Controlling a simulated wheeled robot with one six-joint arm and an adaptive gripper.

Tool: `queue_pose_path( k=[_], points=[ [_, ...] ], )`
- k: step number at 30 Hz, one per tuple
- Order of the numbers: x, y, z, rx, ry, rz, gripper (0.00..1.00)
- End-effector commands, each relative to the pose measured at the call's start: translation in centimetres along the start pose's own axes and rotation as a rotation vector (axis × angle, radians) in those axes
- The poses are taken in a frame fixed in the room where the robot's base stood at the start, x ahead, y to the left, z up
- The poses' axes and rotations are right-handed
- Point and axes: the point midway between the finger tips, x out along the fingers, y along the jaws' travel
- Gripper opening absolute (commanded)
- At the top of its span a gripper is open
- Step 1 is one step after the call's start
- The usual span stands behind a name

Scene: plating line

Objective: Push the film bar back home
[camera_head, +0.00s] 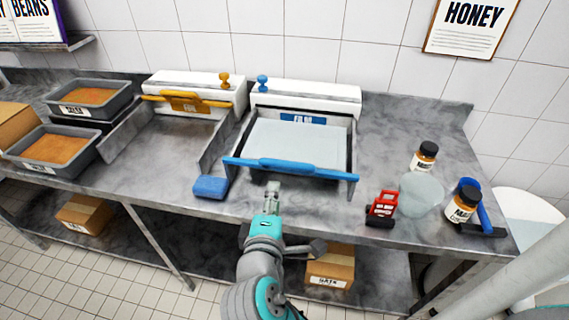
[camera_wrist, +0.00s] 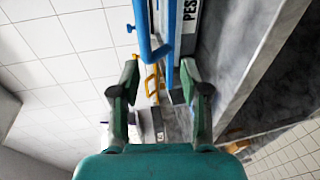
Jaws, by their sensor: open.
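The film bar (camera_head: 290,169) is a blue bar with a thicker middle grip, lying across the front end of the film dispenser's side rails. A pale film sheet (camera_head: 298,143) spans from it back to the white film dispenser (camera_head: 305,96), which has a blue FILM label and a blue knob. My gripper (camera_head: 272,187) is just in front of the bar, left of its middle, apparently empty. In the wrist view the open fingers (camera_wrist: 160,72) point toward the blue bar (camera_wrist: 143,32), which lies beyond the fingertips. Contact cannot be told.
A second dispenser with a yellow bar (camera_head: 187,102) stands to the left. A blue sponge (camera_head: 210,187) lies left of my gripper. Grey trays (camera_head: 50,148) of orange food are far left.

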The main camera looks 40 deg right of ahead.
Motion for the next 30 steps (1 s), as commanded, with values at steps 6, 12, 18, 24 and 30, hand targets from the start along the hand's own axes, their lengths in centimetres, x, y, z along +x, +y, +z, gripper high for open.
queue_pose_path(
  k=[6,12,18,24,30],
  points=[
    [-0.5,2.3,0.3,0.007,-0.092,-0.009,0.45],
    [0.2,2.5,0.5,0.006,-0.107,-0.013,0.45],
    [2.6,2.5,0.8,0.007,-0.108,-0.012,0.45],
    [5.7,2.4,1.1,0.007,-0.108,-0.012,0.45],
    [8.4,2.3,1.4,0.006,-0.105,-0.013,0.45]
  ],
)
